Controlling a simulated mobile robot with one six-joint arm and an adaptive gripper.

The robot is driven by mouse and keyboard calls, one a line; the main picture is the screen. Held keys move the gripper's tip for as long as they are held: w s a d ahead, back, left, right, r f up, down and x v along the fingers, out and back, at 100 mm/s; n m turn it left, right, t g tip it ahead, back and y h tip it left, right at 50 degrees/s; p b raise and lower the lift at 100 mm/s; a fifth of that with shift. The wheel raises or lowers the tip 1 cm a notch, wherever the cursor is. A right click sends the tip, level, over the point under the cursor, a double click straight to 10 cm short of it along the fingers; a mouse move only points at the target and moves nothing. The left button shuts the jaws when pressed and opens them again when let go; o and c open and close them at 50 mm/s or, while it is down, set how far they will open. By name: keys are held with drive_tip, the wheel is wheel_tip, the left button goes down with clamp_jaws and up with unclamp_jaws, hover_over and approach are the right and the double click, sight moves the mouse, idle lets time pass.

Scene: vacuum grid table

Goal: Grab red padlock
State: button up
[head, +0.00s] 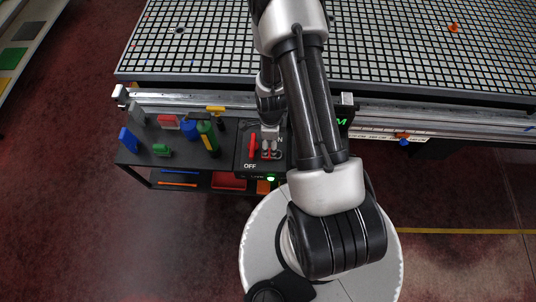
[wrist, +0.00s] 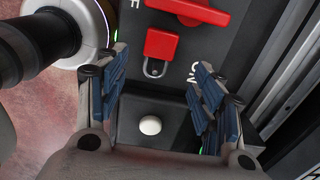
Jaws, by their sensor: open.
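The red padlock (wrist: 161,44) shows in the wrist view on a dark switch panel, with its grey shackle toward my gripper. My gripper (wrist: 159,66) is open, with its blue-padded fingers on either side of the shackle end. The padlock body lies just beyond the fingertips, and nothing is held. I cannot tell how far the fingers are above the panel. In the head view my gripper (head: 269,149) is over the switch box, and I cannot make out the padlock clearly there.
A red rotary handle (wrist: 190,9) is just beyond the padlock; it also shows in the head view (head: 252,147). A white round button (wrist: 150,125) lies between the fingers' bases. A dark shelf (head: 180,152) with several coloured items stands left, and the grid table (head: 200,50) behind.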

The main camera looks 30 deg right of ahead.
drive_tip(key=f+b, duration=0.1)
drive_tip(key=f, duration=0.1)
drive_tip(key=f+b, duration=0.1)
drive_tip(key=f, duration=0.1)
drive_tip(key=f+b, duration=0.1)
drive_tip(key=f, duration=0.2)
drive_tip(key=shift+w+a, duration=0.1)
drive_tip(key=shift+a, duration=0.25)
drive_tip(key=shift+r, duration=0.1)
drive_tip(key=c, duration=1.2)
